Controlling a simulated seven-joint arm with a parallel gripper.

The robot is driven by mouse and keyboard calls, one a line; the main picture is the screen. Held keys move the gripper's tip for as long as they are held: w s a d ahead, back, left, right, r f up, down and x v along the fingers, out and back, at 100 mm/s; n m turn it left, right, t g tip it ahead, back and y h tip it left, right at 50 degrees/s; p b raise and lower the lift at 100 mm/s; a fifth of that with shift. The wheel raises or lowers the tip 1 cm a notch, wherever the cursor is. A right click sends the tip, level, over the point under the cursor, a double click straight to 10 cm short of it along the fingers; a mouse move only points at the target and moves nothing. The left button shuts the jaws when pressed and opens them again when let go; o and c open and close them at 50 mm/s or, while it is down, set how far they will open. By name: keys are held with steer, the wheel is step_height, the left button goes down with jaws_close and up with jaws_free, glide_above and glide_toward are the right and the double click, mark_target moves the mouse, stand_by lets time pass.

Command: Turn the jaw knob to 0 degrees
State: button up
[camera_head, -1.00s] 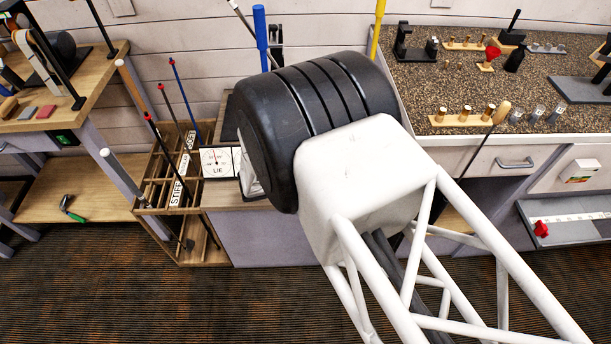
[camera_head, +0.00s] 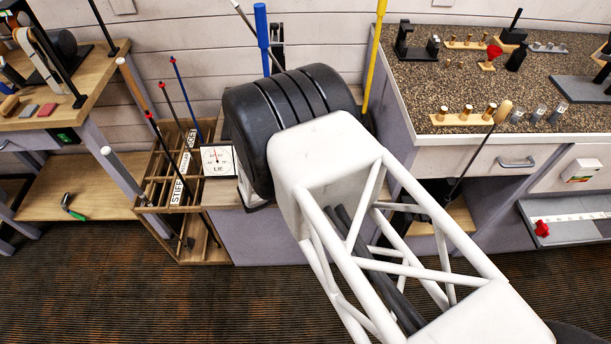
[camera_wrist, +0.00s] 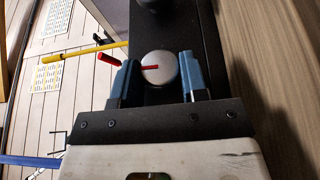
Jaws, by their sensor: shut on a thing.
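The jaw knob (camera_wrist: 165,78) is a round grey-white disc with a red line on its face, in the wrist view. The line runs from near the knob's middle toward the left of that view. My gripper (camera_wrist: 158,63) has one blue finger on each side of the knob and is shut on it. The knob sits on a dark bar (camera_wrist: 175,30). A short red piece (camera_wrist: 107,60) shows just left of the left finger; I cannot tell what it belongs to. In the head view my own black wrist hides the knob and fingers.
A yellow-gripped club (camera_head: 374,55) and a blue-gripped club (camera_head: 262,35) stand close to my wrist. A LIE gauge (camera_head: 218,161) and a wooden club rack (camera_head: 160,178) are to the left. A gravel-topped bench (camera_head: 450,85) stands to the right.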

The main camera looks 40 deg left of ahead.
steer(key=o, duration=0.9)
steer(key=shift+s, duration=0.1)
steer(key=shift+v, duration=3.85)
steer(key=shift+d, duration=0.1)
